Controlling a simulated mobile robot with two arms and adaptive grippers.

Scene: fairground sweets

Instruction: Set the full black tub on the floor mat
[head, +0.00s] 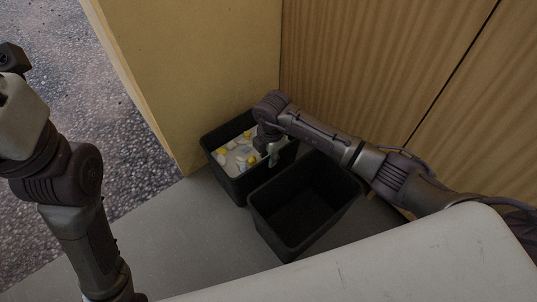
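The full black tub (236,187) stands near the wall corner with several white, yellow-topped items inside. An empty black tub (281,238) stands close beside it, nearer and to the right. My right arm reaches over both tubs. My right gripper (273,158) points down at the full tub's right side, by its rim. It is small and dark here, so I cannot tell whether its fingers are open or closed on the rim. My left arm stands at the left edge, away from the tubs, and its fingers do not show. I cannot clearly pick out a floor mat.
A smooth grey surface (165,248) lies under and left of the tubs, mostly clear. Speckled dark ground (130,165) lies beyond it. A yellowish panel (195,80) and wooden doors (375,75) stand behind. A pale worktop (400,265) fills the lower right.

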